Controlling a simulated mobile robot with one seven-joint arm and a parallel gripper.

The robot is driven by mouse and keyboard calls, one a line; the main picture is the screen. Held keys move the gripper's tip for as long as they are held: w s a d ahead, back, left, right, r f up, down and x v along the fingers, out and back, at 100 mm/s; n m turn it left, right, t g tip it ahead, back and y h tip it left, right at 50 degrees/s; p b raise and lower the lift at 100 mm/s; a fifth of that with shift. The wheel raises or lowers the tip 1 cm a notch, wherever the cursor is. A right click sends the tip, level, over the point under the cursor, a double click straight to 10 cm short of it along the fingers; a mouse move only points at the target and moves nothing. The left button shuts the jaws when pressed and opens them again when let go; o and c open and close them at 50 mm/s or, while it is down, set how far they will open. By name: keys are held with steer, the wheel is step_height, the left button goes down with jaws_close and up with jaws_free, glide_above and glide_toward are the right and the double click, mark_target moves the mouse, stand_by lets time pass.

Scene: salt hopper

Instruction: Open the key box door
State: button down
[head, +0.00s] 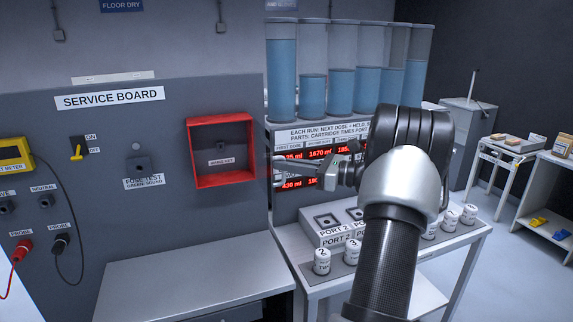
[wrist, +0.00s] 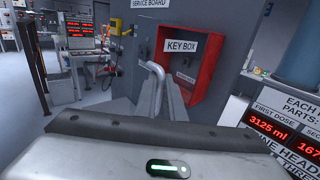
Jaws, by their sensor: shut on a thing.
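The red key box (head: 222,183) hangs on the grey service board, its front towards me in the head view. I look into its grey inside, where a small label shows. It also shows in the wrist view (wrist: 208,78), with a "KEY BOX" label (wrist: 182,46) in front of it. The door panel itself is hard to make out, so its angle is unclear. A bent silver handle (wrist: 155,68) stands between my fingertips in the wrist view. My gripper (head: 276,170) is shut on this handle, just right of the red box in the head view.
A dosing stand with blue-filled cylinders (head: 312,95), red displays and white jars (head: 322,261) stands close right of my gripper. A grey bench (head: 190,285) is below the box. Probes and a yellow meter (head: 15,155) are at the far left.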

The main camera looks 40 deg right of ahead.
steer(key=shift+w+a+r, duration=0.15)
steer(key=shift+w+r, duration=0.1)
steer(key=shift+w, duration=0.05)
steer(key=c, duration=2.3)
jaws_free()
steer(key=o, duration=0.5)
steer(key=shift+w+f, duration=0.2)
steer(key=shift+w, duration=0.05)
steer(key=shift+c, duration=0.2)
steer(key=shift+s+f, duration=0.1)
steer(key=shift+s, duration=0.1)
steer(key=b+v, duration=0.2)
steer(key=v, duration=1.5)
steer(key=shift+d, duration=0.3)
steer(key=shift+s, duration=0.1)
